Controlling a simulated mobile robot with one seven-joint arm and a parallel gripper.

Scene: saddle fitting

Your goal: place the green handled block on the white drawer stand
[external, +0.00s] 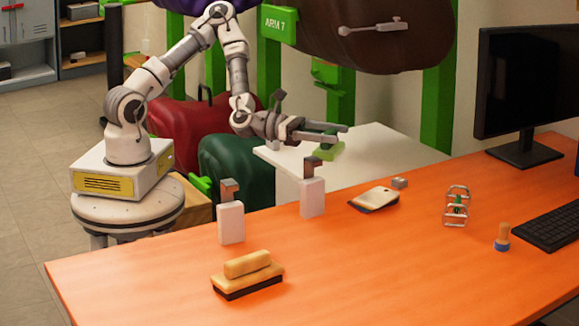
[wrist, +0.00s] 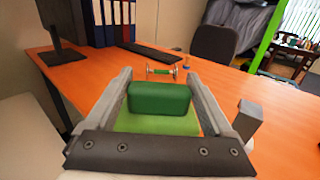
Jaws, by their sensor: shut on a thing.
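The green handled block (external: 328,152) has a light green base and a darker green handle. My gripper (external: 338,134) is shut on it, and the block sits between the fingers. In the wrist view the dark green handle (wrist: 160,100) lies between the two grey fingers, with the light green base below it. The white drawer stand (external: 385,152) is beyond the orange table, and its flat white top is under the block. I cannot tell whether the base touches that top. The stand's front and drawers are hidden.
The orange table (external: 370,270) stands in front. The stand's right side is clear.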

